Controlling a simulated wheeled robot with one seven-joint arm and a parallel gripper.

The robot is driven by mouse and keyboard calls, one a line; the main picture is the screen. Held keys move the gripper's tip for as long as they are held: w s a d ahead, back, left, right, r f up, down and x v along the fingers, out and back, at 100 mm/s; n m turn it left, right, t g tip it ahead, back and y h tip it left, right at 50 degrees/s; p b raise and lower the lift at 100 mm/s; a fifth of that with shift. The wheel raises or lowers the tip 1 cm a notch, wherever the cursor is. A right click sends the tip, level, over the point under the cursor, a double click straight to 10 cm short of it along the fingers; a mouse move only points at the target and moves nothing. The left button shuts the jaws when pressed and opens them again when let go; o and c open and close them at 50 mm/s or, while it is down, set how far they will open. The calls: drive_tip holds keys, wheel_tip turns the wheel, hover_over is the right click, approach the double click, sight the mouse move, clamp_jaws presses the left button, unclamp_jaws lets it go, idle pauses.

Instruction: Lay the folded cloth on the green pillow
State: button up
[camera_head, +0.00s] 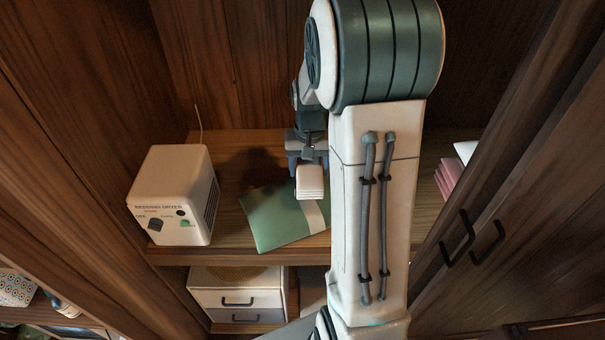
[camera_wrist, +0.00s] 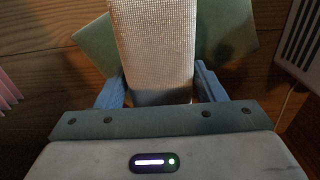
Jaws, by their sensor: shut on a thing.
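The folded cloth (camera_head: 310,182) is a pale, layered block held in my gripper (camera_head: 307,165). In the wrist view the cloth (camera_wrist: 153,45) lies between the two blue fingers of my gripper (camera_wrist: 158,85), which are shut on its sides. The green pillow (camera_head: 272,222) lies flat on the wooden shelf, under and in front of the cloth. In the wrist view the pillow (camera_wrist: 227,35) shows on both sides of the cloth, which hides its middle. I cannot tell whether the cloth touches the pillow. My arm hides the pillow's right part in the head view.
A white bedding dryer (camera_head: 172,195) stands on the shelf to the left. Pink and white folded items (camera_head: 450,178) lie to the right, near a dark door with handles (camera_head: 472,238). A small drawer unit (camera_head: 238,298) sits below. Wooden walls close in the sides and back.

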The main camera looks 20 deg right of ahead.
drive_tip(key=shift+w+a+f, duration=0.25)
drive_tip(key=shift+w+f, duration=0.1)
drive_tip(key=shift+w, duration=0.15)
drive_tip(key=shift+w+a+f, duration=0.2)
drive_tip(key=shift+w+f, duration=0.15)
drive_tip(key=shift+w, duration=0.1)
drive_tip(key=shift+f+p, duration=0.55)
drive_tip(key=shift+f, duration=1.4)
drive_tip(key=shift+f, duration=0.1)
drive_tip(key=o, duration=1)
